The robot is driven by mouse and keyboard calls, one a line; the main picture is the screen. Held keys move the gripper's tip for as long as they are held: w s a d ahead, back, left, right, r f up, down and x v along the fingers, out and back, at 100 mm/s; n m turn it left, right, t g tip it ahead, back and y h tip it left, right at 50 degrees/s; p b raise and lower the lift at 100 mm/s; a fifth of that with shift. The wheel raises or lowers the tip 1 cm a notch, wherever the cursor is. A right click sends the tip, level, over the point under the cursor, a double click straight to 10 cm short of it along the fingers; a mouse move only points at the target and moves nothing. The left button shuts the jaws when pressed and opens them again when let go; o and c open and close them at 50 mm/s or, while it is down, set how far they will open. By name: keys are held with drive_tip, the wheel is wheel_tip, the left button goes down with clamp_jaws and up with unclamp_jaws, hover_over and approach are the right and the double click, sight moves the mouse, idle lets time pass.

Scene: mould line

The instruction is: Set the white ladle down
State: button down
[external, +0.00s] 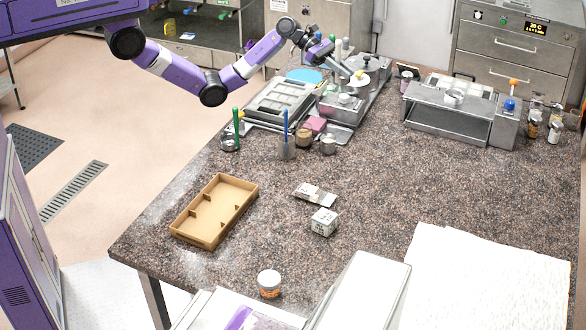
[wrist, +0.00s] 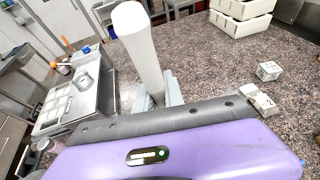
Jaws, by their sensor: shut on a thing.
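The white ladle (wrist: 140,45) fills the upper middle of the wrist view as a pale, thick shaft with a rounded end at the top. My gripper (wrist: 159,95) is shut on its lower part, one grey finger on each side. The purple gripper body hides what lies below the fingers. In the external view my gripper (external: 346,70) is at the far end of the worktop, over the crowded metal equipment. The ladle is too small there to make out clearly, and I cannot tell whether it touches anything.
The speckled worktop (external: 300,245) has clear room at the middle and right. A cardboard tray (external: 182,236), a white patterned cube (external: 324,222) and a small tub (external: 269,283) stand nearer. Metal trays (external: 280,100), small pots and a steel bench unit (external: 447,121) crowd the far end.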

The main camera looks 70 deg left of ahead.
wheel_tip(320, 180, up, 17)
drive_tip(key=s+d+m+g+h+b, duration=0.1)
drive_tip(key=s+d+m+g, duration=0.1)
drive_tip(key=s+d, duration=0.5)
drive_tip(key=s+d+m+g+b, duration=0.1)
drive_tip(key=s+d+m+g, duration=0.15)
drive_tip(key=d, duration=0.75)
drive_tip(key=s+d+m+g+h+b, duration=0.1)
drive_tip(key=s+d+m+g, duration=0.15)
drive_tip(key=s+d, duration=0.5)
drive_tip(key=s+d+m+g+y+b, duration=0.1)
drive_tip(key=s+d+m+g, duration=0.25)
drive_tip(key=s+d, duration=0.7)
drive_tip(key=s+d+m+g+y+b, duration=0.1)
drive_tip(key=s+d+m+g, duration=0.25)
drive_tip(key=s+d, duration=0.75)
drive_tip(key=shift+g, duration=0.5)
drive_tip(key=s+a+f, duration=0.1)
drive_tip(key=f, duration=1.1)
drive_tip(key=s+a+f, duration=0.1)
drive_tip(key=f, duration=1.2)
drive_tip(key=s+a+f, duration=0.1)
drive_tip(key=s+f, duration=0.1)
drive_tip(key=f, duration=1.1)
drive_tip(key=shift+f, duration=0.15)
drive_tip(key=shift+f, duration=0.1)
drive_tip(key=c, duration=1.4)
unclamp_jaws()
drive_tip(key=shift+c, duration=0.2)
